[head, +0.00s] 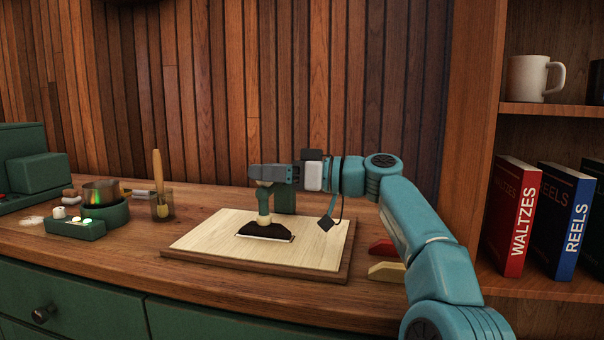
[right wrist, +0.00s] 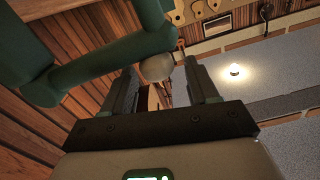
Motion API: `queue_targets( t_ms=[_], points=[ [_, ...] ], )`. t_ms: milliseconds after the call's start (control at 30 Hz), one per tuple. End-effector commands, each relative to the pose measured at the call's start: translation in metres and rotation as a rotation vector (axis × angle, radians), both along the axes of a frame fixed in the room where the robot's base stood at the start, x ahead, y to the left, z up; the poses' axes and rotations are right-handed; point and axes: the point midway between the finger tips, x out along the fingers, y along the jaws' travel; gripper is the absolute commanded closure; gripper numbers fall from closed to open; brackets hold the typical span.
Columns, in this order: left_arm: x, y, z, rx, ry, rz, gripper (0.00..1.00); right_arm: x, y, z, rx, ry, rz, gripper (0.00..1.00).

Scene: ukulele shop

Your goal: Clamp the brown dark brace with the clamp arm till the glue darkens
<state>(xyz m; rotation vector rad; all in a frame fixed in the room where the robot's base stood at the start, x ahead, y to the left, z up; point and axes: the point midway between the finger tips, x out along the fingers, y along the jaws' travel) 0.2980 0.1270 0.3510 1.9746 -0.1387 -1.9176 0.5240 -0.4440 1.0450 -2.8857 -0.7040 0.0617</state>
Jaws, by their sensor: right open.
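The dark brown brace (head: 258,231) lies on the pale wooden panel (head: 200,237) on the workbench. The green clamp (head: 285,201) stands behind it, and a pale foot (head: 264,206) comes down over the brace, seemingly touching it. My right gripper (head: 257,174) is at the clamp arm, above the brace. In the right wrist view the fingers of my right gripper (right wrist: 162,88) are open, with a pale round knob (right wrist: 157,67) and a green bar (right wrist: 120,52) just beyond them. The glue line is too small to judge. My left gripper is out of view.
Shelves with books (head: 514,215) stand at right.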

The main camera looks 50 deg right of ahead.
Motion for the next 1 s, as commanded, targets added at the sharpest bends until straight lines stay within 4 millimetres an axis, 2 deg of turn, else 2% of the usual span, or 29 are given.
queue_targets(
  t_ms=[400,533,700,1000],
  points=[
    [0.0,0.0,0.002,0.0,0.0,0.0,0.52,-0.093,-0.05,0.0,0.0,0.002,-0.007,0.41],
    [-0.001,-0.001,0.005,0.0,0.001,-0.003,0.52,-0.116,-0.062,0.001,0.0,0.001,-0.005,0.41],
    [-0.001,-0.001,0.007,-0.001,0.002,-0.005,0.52,-0.132,-0.07,0.001,0.0,-0.001,-0.002,0.41],
    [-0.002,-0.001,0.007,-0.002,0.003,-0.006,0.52,-0.136,-0.071,0.0,0.0,0.0,0.001,0.41]
  ],
)
